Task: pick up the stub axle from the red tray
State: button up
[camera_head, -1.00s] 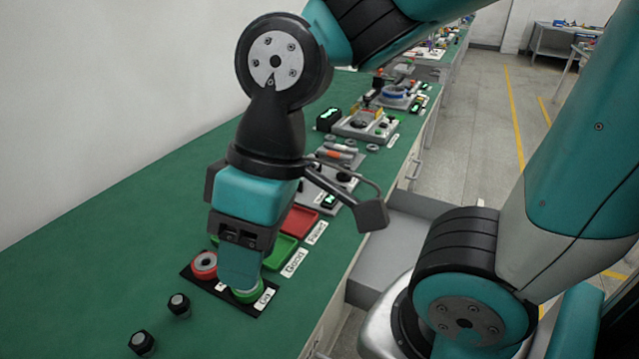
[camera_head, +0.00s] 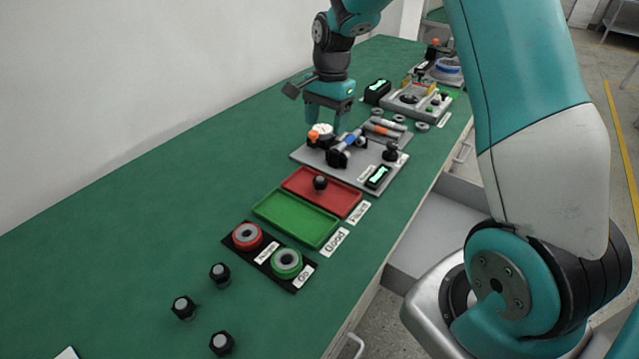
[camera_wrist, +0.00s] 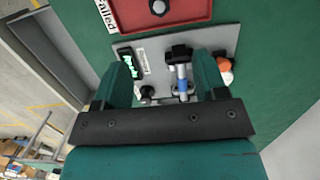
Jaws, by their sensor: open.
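The stub axle (camera_head: 320,183), a small dark part with a round knob-like top, stands in the red tray (camera_head: 345,204). In the wrist view the stub axle (camera_wrist: 158,7) shows at the top edge, in the partly cut-off red tray (camera_wrist: 190,16). My gripper (camera_head: 326,116) is open and empty, pointing down behind the red tray, near the back of the grey fixture plate. In the wrist view its two fingers (camera_wrist: 164,78) are spread over the fixture, with the stub axle beyond them, clear of both. The lower end of the stub axle is hard to see.
The grey fixture plate (camera_head: 376,166) carries a black clamp, a display and an orange-tipped gauge. The green tray (camera_head: 290,222) in front of the red one is empty. A black board holds red and green rings. Several dark parts (camera_head: 220,272) stand at front left.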

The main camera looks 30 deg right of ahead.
aim_at(320, 178)
jog(key=f, duration=0.5)
jog(key=a+f+p, duration=0.1)
jog(key=f, duration=0.4)
jog(key=s+a+f+p, duration=0.1)
jog(key=f, duration=0.4)
jog(key=shift+f, duration=0.3)
jog(key=c, duration=1.2)
jog(key=shift+r, duration=0.1)
jog(key=shift+r, duration=0.1)
